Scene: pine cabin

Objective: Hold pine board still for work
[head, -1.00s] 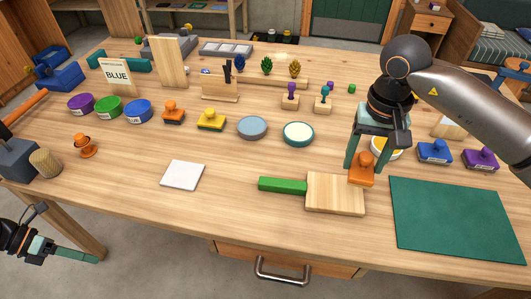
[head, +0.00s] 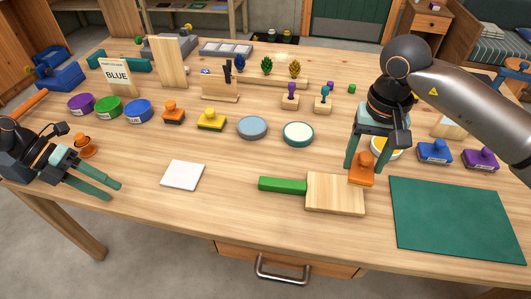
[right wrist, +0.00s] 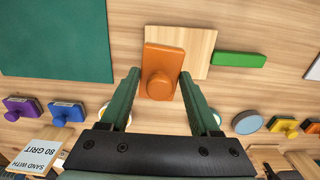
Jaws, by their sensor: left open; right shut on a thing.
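The pine board (head: 335,197) lies flat near the front of the workbench, with a green bar (head: 283,185) against its left side. My right gripper (head: 361,171) points down and is shut on an orange sanding block (head: 361,181) at the board's right back corner. The right wrist view shows the orange block (right wrist: 163,60) between the fingers, overlapping one end of the board (right wrist: 200,42). I cannot tell whether the block touches the board. My left gripper (head: 114,191) is open and empty over the bench's left front, well left of the board.
A white square (head: 183,175) lies between my left gripper and the green bar. A green mat (head: 455,217) lies right of the board. Discs, knobbed blocks and paint tubs, such as the blue one (head: 138,111), stand behind. An orange-handled mallet (head: 20,110) is far left.

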